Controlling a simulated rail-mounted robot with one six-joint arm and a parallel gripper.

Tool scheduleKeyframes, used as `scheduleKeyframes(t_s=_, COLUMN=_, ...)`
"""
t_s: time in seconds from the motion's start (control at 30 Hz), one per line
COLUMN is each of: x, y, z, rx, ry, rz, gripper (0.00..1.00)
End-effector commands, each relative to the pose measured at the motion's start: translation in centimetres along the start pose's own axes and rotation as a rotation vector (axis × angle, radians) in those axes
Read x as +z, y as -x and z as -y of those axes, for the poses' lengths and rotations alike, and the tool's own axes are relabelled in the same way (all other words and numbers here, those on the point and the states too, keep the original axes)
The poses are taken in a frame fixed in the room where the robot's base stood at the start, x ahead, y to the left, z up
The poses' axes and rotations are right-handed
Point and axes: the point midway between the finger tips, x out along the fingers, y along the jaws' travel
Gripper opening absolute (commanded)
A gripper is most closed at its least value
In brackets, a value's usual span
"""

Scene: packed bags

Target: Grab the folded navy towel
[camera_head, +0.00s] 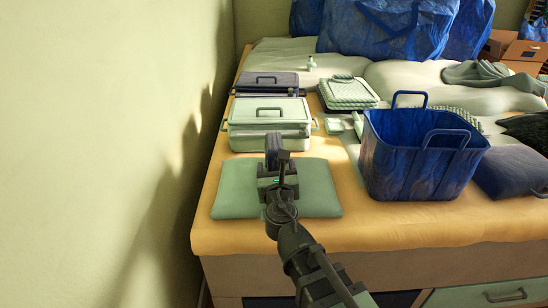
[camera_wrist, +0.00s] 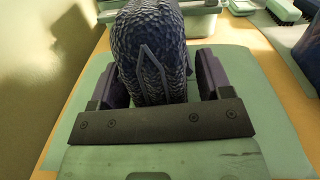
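A dark blue, rough-textured thing (camera_wrist: 165,55) with thin strap-like lines on its face stands between the fingers of my gripper (camera_wrist: 163,82) in the wrist view. It looks like cloth, but I cannot tell whether it is the folded navy towel. The fingers are spread wide on either side of it; whether both press on it is unclear. In the head view, my gripper (camera_head: 274,150) is over the back part of a green cushion (camera_head: 319,190). A smooth, folded-looking navy thing (camera_head: 512,172) lies at the right edge, well away from my gripper.
A pale green lidded box (camera_head: 268,125) stands just behind the cushion, with a dark case (camera_head: 266,80) behind it. A blue basket (camera_head: 420,165) with raised handles is right of my gripper. Large blue bags (camera_head: 385,30) stand at the back. A wall runs along the left.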

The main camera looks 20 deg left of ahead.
Motion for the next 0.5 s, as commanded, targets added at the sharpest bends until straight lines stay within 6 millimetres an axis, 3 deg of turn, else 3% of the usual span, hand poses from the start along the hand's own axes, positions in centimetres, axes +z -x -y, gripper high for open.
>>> scheduleKeyframes(t_s=0.03, x=0.0, y=0.0, z=-0.01, rx=0.0, ry=0.0, rz=0.0, gripper=0.64)
scheduleKeyframes(t_s=0.33, x=-0.01, y=0.02, z=-0.01, rx=0.0, ry=0.0, rz=0.0, gripper=0.18)
scheduleKeyframes(t_s=0.5, x=0.0, y=0.02, z=-0.01, rx=0.0, ry=0.0, rz=0.0, gripper=0.18)
